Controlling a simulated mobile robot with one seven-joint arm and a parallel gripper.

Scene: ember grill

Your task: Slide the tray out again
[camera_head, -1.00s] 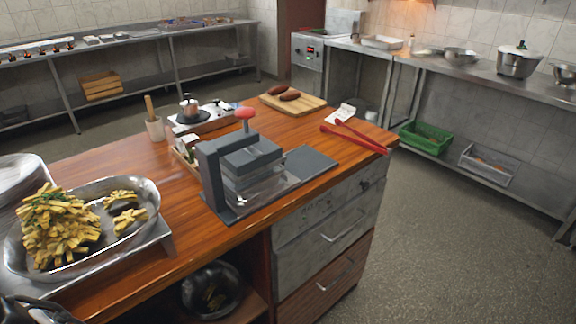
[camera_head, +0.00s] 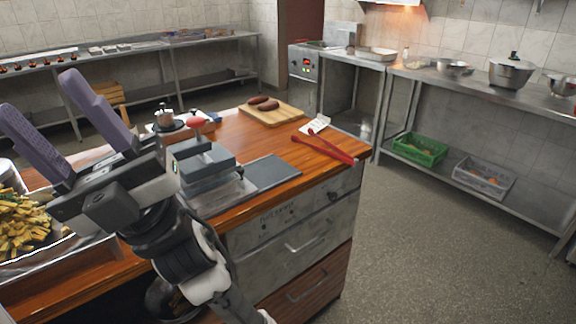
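A board (camera_head: 270,114) with two brown sausages lies behind the press. Red tongs (camera_head: 325,148) lie at the counter's right edge. A platter of fries (camera_head: 25,230) is at the left, partly hidden by my gripper. Drawers (camera_head: 300,245) are in the counter front.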

